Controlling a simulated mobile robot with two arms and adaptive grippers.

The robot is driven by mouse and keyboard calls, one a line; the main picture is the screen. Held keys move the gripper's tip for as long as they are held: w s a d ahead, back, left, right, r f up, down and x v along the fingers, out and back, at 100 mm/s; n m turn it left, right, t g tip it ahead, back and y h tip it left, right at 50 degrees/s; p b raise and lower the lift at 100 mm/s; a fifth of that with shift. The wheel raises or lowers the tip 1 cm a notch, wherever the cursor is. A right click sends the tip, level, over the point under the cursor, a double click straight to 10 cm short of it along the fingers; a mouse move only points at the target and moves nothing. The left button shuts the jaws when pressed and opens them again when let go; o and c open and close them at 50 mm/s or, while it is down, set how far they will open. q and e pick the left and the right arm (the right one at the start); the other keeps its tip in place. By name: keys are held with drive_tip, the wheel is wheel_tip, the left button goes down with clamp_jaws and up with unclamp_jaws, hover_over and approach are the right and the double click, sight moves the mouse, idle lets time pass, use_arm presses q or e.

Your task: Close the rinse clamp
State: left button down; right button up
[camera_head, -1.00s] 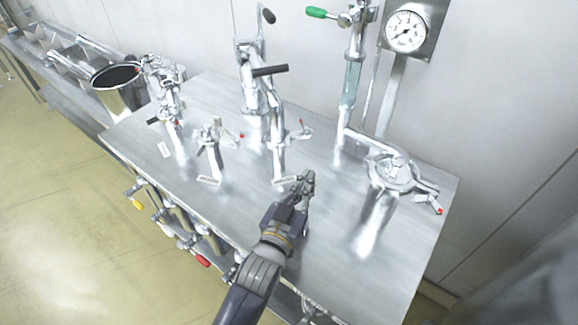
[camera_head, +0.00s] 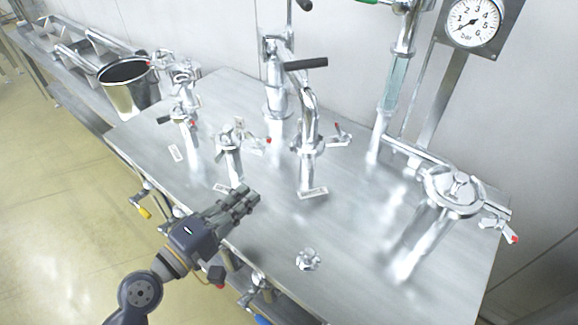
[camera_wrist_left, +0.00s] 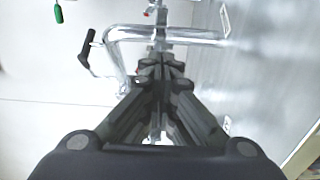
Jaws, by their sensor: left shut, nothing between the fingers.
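Several metal pipe clamps stand on the steel bench; the label plates are too small to read, so I cannot tell which is the rinse clamp. One clamp with a red-tipped wing (camera_head: 340,136) sticks out at the right of the bent centre pipe (camera_head: 311,120). Another is on the short stub pipe (camera_head: 231,150), with a red tip at its right. A third is on the left pipe (camera_head: 183,118). My left gripper (camera_head: 248,196) is shut and empty, above the bench's front part, apart from the clamps. In the left wrist view its fingers (camera_wrist_left: 160,70) point towards bent piping.
A lidded vessel (camera_head: 455,190) with a red-tipped clamp stands at right, below a pressure gauge (camera_head: 473,22). A small metal fitting (camera_head: 308,260) lies at the front of the bench (camera_head: 345,235). A bucket (camera_head: 125,85) is at left. The front right of the bench is mostly clear.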

use_arm(q)
drive_tip(key=p, duration=0.3)
approach(309, 156)
drive_tip(key=w+a, duration=0.1)
drive_tip(key=w, duration=0.2)
drive_tip(key=d, duration=0.1)
drive_tip(key=w+d+p, duration=0.1)
drive_tip(key=d, duration=0.1)
drive_tip(key=shift+r, duration=0.1)
drive_tip(key=shift+d, duration=0.45)
drive_tip(key=shift+p, duration=0.3)
